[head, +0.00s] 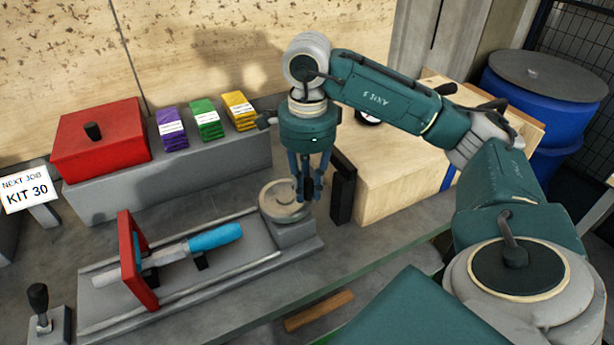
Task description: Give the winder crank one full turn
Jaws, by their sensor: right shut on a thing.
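The winder (281,205) is a round pale disc on a grey block at the right end of the grey bed. My right gripper (308,190) points down at the disc's right edge. Its fingers are shut on a dark upright piece, the crank handle (308,187), mostly hidden between them. The crank's arm cannot be made out clearly. My left gripper is not in view.
The bed (185,275) carries a red frame (136,262) and a bar with a blue sleeve (215,238). A black upright block (343,188) and a wooden box (395,180) stand close right of my gripper. Behind are a red box (99,140) and purple, green and yellow packs (206,119).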

